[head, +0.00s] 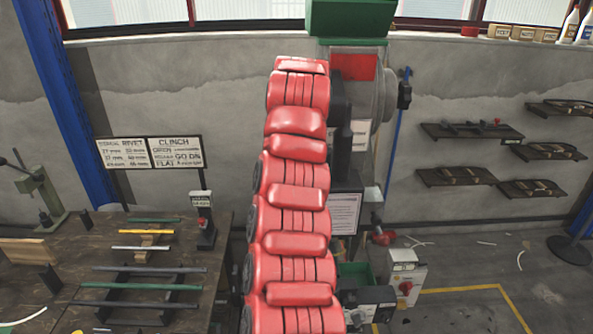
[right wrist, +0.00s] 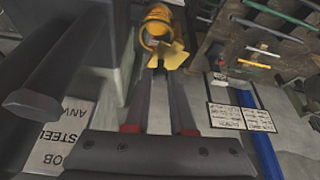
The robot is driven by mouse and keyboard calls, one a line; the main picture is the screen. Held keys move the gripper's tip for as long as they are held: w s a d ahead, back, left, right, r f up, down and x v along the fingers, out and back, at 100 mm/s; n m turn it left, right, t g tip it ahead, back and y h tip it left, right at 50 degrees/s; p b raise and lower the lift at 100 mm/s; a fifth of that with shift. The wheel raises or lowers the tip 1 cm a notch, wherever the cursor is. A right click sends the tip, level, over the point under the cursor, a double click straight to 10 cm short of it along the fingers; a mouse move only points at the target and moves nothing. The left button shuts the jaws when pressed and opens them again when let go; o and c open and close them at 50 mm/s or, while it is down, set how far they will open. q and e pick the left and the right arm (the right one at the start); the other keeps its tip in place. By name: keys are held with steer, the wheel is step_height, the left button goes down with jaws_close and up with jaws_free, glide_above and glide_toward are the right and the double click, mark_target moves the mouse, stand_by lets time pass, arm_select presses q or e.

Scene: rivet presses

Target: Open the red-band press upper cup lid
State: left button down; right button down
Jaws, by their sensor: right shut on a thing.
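The press (head: 375,90) with the red band (head: 352,66) stands against the back wall in the head view, partly hidden behind my raised red arm. A green box-like part (head: 350,18) sits on top of it. In the right wrist view, my right gripper (right wrist: 160,72) is shut at a yellow, round part with yellow flaps (right wrist: 165,45). This yellow part lies at the fingertips. I cannot tell for certain whether it is the upper cup lid. The head view does not show the right gripper. My left gripper is in neither view.
A workbench (head: 60,290) with rods and racks stands at the left. Wall shelves (head: 470,130) hang at the right. A control box with a red knob (head: 405,285) stands low beside the press. The floor at the right is mostly open.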

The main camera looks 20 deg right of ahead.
steer(key=shift+w+a+n+y+p, duration=0.2)
steer(key=shift+n+y+p, duration=0.15)
steer(key=shift+n, duration=0.65)
steer(key=shift+w+a+n+y+p, duration=0.2)
steer(key=shift+n+y, duration=0.25)
steer(key=shift+n, duration=0.55)
steer(key=c, duration=0.8)
jaws_free()
steer(key=shift+o, duration=0.2)
